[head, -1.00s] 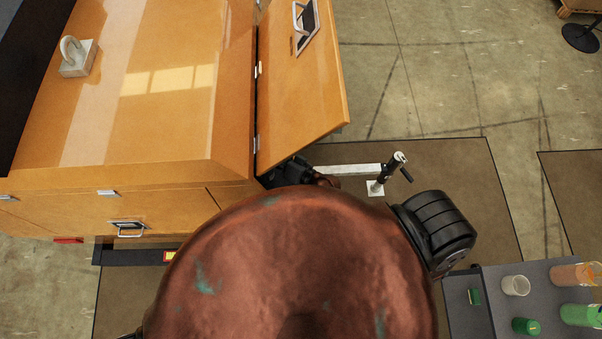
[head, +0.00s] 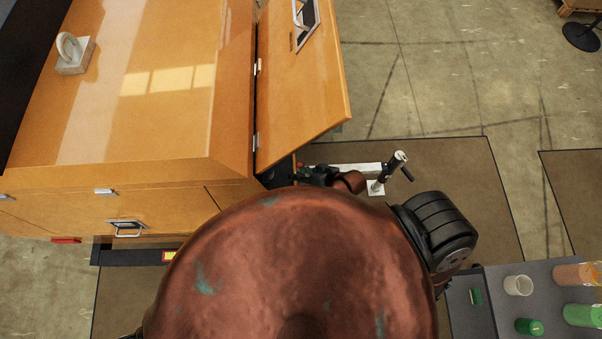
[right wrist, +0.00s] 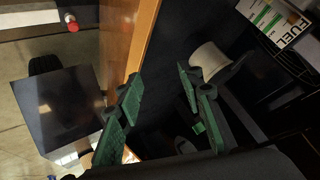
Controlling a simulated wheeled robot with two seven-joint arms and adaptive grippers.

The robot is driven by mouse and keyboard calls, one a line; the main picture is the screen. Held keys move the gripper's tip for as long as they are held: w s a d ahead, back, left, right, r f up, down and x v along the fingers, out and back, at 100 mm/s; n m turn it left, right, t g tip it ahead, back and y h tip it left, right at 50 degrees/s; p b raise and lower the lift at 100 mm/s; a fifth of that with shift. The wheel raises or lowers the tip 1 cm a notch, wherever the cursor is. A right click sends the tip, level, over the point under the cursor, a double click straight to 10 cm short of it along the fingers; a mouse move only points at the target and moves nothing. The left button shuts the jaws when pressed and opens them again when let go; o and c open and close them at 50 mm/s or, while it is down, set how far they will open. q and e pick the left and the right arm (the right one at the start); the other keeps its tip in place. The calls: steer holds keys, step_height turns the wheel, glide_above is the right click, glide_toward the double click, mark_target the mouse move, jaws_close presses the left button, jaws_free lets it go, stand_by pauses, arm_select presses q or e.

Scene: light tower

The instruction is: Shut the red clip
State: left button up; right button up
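No red clip can be made out for certain. A small round red part (right wrist: 72,24) with a white end shows at the top left of the right wrist view; I cannot tell whether it is the clip. My right gripper (right wrist: 163,108) is open, its two green-padded fingers apart with nothing between them. It points into a dark compartment beside an orange panel edge (right wrist: 143,40). In the head view my right gripper (head: 305,174) is a dark shape by the lower corner of the open orange door (head: 300,95), partly hidden. My left gripper is out of view.
A pale cylinder (right wrist: 208,62) and a FUEL label (right wrist: 276,24) are in the compartment. A pale bar (head: 345,168) with an upright crank post (head: 390,172) stands right of the door. A grey table (head: 492,300) holds cups and green items.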

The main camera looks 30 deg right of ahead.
steer(key=shift+s+d+f, duration=0.25)
steer(key=shift+d, duration=0.05)
